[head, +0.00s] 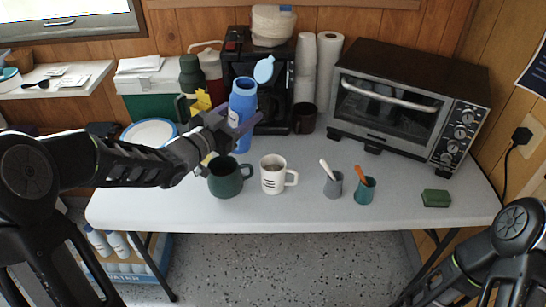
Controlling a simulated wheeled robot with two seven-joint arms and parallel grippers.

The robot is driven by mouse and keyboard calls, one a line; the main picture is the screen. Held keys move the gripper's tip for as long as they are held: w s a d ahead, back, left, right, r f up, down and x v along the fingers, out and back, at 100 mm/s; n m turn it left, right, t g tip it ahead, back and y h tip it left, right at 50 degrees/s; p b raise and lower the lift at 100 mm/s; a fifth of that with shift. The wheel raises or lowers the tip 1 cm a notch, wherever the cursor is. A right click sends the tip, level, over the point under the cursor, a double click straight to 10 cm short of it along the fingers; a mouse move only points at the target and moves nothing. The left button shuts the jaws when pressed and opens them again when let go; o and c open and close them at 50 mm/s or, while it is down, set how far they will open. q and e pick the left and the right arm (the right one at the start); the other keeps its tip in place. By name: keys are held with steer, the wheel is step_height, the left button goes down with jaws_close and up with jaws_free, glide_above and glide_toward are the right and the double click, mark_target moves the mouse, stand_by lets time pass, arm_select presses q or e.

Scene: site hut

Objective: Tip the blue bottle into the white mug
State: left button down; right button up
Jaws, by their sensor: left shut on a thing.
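The blue bottle (242,100) is upright near the middle-left of the table, with a light blue lid (264,69) standing open at its top right. My left gripper (238,128) is shut on the bottle around its middle. The bottle's base is near the tabletop; I cannot tell whether it touches. The white mug (272,175) stands upright on the table, in front and to the right of the bottle, with its handle to the right. My right arm shows at the lower right, but its gripper is out of view.
A dark green mug (225,177) stands just left of the white mug. Two small cups (333,186) (364,190) with utensils and a green sponge (436,198) are to the right. A coffee maker (274,110) and toaster oven (409,103) stand behind.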

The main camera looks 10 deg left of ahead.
arm_select(q)
steer(key=shift+a+f+n, duration=0.1)
steer(key=shift+a+n, duration=0.05)
steer(key=shift+n, duration=0.95)
